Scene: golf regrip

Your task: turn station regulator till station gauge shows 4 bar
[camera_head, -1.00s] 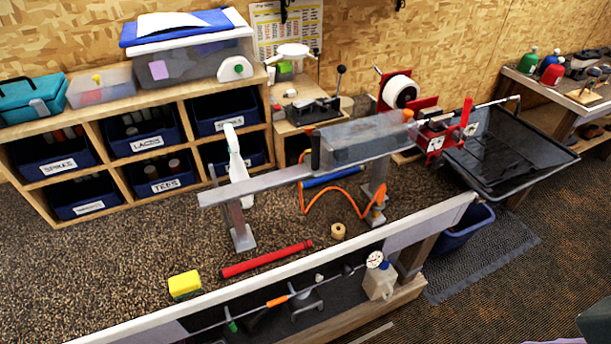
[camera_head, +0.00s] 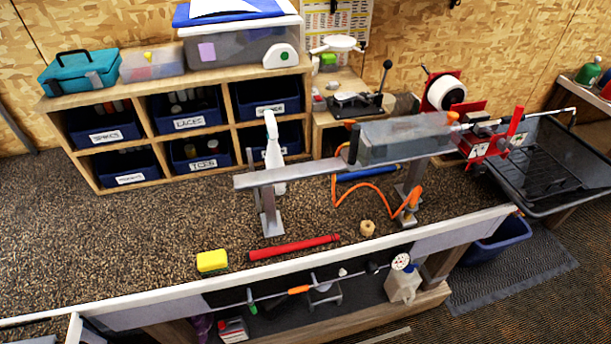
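A small round white dial (camera_head: 401,262) shows at the bench's front edge, above a pale jug-like container (camera_head: 404,286) on the lower shelf. It looks like a gauge, but its reading is too small to tell. I cannot make out a regulator knob for certain. On the bench stands a grey metal station beam (camera_head: 290,174) with a clear-sided box (camera_head: 402,138) and a red clamp (camera_head: 489,147) at its right end. An orange coiled hose (camera_head: 338,205) runs below the beam to an orange-handled tool (camera_head: 411,203). Neither of my grippers is in view.
A red grip (camera_head: 293,248), a yellow sponge (camera_head: 212,261) and a tan roll (camera_head: 367,228) lie on the bench. A white spray bottle (camera_head: 273,155) stands behind the beam. Labelled bins (camera_head: 190,109) fill the back shelf. A black tray (camera_head: 545,165) is at the right. A club (camera_head: 335,283) lies below the front edge.

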